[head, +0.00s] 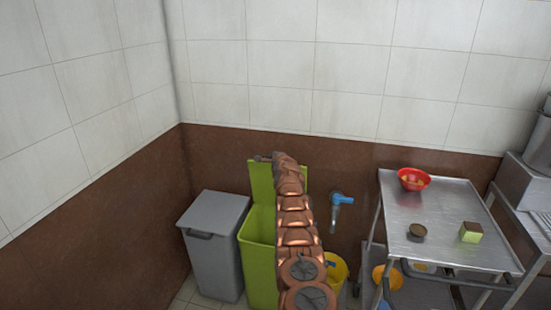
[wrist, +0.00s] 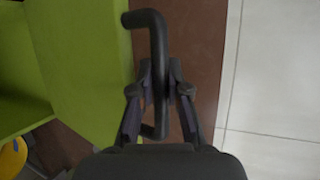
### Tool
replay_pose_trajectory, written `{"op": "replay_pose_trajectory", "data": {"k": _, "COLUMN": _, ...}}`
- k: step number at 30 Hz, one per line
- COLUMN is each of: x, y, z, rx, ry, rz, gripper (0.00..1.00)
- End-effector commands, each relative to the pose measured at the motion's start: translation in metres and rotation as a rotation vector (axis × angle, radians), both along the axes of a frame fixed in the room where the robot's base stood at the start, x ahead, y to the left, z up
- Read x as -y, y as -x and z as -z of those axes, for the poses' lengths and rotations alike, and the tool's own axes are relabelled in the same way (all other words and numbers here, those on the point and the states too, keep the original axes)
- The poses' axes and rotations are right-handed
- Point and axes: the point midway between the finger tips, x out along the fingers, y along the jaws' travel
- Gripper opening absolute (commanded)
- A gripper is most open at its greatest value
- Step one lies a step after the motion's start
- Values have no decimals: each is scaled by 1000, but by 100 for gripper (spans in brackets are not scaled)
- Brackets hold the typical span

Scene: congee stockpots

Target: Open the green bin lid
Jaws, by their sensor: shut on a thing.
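The green bin (head: 256,240) stands in the corner area with its lid (head: 261,181) raised upright at the back. The bin's front right side is hidden behind my arm. In the wrist view the green lid (wrist: 85,60) fills the left side, and a black bar handle (wrist: 157,30) sticks out from its edge. My gripper (wrist: 161,88) has its two fingers closed around the handle, one on each side. In the head view my gripper is mostly hidden by my arm, near the lid's top edge.
A grey bin (head: 213,245) with a closed lid stands just left of the green bin. A yellow bucket (head: 337,270) and a blue tap (head: 342,199) are to the right. A steel trolley (head: 440,200) holds a red bowl (head: 413,180). A brown-and-white tiled wall stands behind.

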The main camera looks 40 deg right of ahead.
Motion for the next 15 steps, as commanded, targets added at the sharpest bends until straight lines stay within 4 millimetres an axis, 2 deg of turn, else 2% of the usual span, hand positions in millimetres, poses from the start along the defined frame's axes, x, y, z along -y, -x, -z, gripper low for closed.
{"op": "replay_pose_trajectory", "data": {"k": 9, "x": 2, "y": 1, "z": -1, "rx": 0, "ry": 2, "rz": 3, "gripper": 0}}
{"op": "replay_pose_trajectory", "data": {"k": 10, "x": 2, "y": 1, "z": -1, "rx": 0, "ry": 2, "rz": 3, "gripper": 18}}
{"op": "replay_pose_trajectory", "data": {"k": 15, "x": 2, "y": 1, "z": 0, "rx": 0, "ry": 2, "rz": 3, "gripper": 36}}
